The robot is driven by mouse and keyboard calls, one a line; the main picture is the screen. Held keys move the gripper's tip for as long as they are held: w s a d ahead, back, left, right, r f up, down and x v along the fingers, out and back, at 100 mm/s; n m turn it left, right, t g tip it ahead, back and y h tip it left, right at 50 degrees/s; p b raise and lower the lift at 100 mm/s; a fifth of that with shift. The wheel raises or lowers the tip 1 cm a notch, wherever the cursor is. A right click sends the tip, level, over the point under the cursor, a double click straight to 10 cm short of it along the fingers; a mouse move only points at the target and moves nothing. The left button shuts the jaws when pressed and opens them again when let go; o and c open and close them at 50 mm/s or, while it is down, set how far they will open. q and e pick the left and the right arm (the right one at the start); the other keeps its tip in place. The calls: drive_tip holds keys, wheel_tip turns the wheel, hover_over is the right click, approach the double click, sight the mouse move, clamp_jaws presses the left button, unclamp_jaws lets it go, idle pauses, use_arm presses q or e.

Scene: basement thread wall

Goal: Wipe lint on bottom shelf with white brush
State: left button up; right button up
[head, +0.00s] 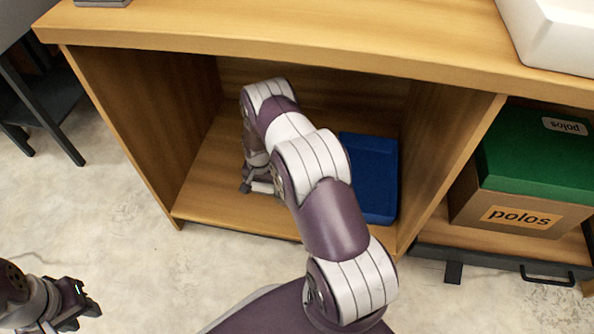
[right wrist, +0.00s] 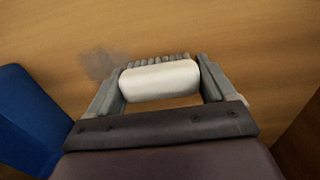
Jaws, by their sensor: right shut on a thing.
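The bottom shelf (head: 212,185) is the wooden floor of the open cabinet bay. My right arm reaches into the bay, and my right gripper (head: 260,184) is low over the left part of the shelf. In the right wrist view this gripper (right wrist: 160,82) is shut on the white brush (right wrist: 160,80), a pale block with dark grey bristles along its far edge. The lint (right wrist: 98,62) is a faint grey smudge on the wood, just left of the brush. My left gripper (head: 75,305) hangs over the concrete floor at the lower left; its jaw gap is unclear.
A blue bin (head: 372,178) stands on the shelf to the right of my arm; it also shows in the right wrist view (right wrist: 28,120). Side walls and the countertop (head: 300,40) enclose the bay. A green-lidded polos box (head: 530,170) sits in the right-hand bay.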

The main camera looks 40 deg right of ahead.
drive_tip(key=shift+s+r+p, duration=0.1)
drive_tip(key=shift+r+p, duration=2.15)
drive_tip(key=shift+r, duration=0.5)
